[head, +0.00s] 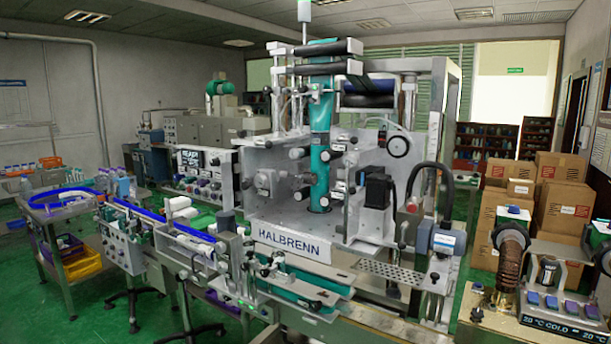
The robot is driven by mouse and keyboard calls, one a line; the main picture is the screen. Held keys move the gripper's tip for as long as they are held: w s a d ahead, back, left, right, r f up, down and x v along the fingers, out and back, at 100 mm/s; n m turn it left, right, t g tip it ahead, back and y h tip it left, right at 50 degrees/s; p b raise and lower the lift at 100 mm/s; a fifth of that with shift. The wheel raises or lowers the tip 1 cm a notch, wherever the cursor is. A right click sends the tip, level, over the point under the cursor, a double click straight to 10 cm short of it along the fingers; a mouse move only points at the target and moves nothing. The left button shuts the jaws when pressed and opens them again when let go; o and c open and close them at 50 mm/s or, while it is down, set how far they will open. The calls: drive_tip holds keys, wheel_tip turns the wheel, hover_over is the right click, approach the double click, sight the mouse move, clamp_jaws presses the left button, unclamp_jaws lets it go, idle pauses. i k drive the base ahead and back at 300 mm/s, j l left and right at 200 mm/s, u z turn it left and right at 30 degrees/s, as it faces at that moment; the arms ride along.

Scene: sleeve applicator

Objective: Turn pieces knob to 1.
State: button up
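The sleeve applicator (296,242) stands in the middle of the head view, a grey machine with a HALBRENN label and a teal sleeve (320,150) running down its centre. A control panel (208,172) is attached at its left, with a small dark lit display (188,159) and several knobs and buttons below it. The panel's labels are too small to read, so I cannot tell which knob is the pieces knob or where it points. Another small control box (122,245) with knobs is at the lower left. My gripper is not in view.
A conveyor (170,228) with blue rails runs in front of the panel. A bottle table (75,205) stands left. Cardboard boxes (562,190) are stacked at right, behind a bench (535,335) with devices. Green floor (75,318) is open at lower left, beside a dark stool base (135,300).

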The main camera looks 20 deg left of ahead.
sight(200, 183)
drive_tip(key=u, duration=1.5)
drive_tip(key=i+j+u, duration=0.1)
drive_tip(key=i+j, duration=0.2)
drive_tip(key=i, duration=0.25)
drive_tip(key=i+j, duration=0.3)
drive_tip(key=i, duration=0.2)
drive_tip(key=j+u, duration=0.05)
